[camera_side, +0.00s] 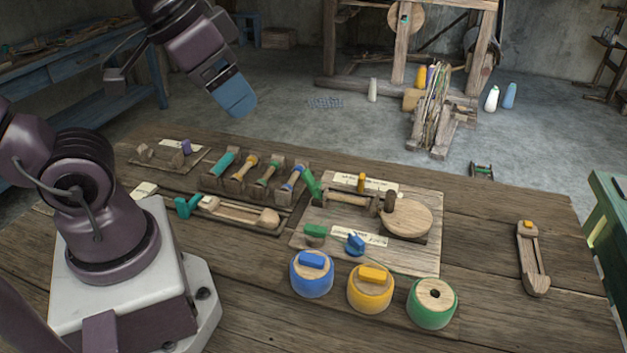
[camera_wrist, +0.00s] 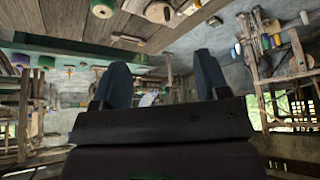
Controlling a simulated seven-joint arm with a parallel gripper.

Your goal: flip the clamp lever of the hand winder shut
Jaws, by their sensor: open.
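The hand winder sits on a pale wooden board (camera_side: 415,258) in the middle of the bench, with a round wooden disc (camera_side: 408,216) and a wooden roller (camera_side: 348,199). A green lever (camera_side: 313,184) stands up, tilted, at the winder's left end; it looks like the clamp lever. A yellow peg (camera_side: 361,181), a green block (camera_side: 315,231) and a blue knob (camera_side: 355,244) are also on the board. My gripper (camera_side: 236,100) is raised above the bench's far side, left of the winder and apart from it. In the wrist view my gripper (camera_wrist: 162,82) has its two blue fingers apart, with nothing held between them.
Blue, yellow and green round pots (camera_side: 433,304) stand in front of the board. A rack of several coloured spools (camera_side: 255,174) and a wooden shuttle (camera_side: 240,212) lie to its left. Another shuttle (camera_side: 532,258) lies at the right. The bench between is clear.

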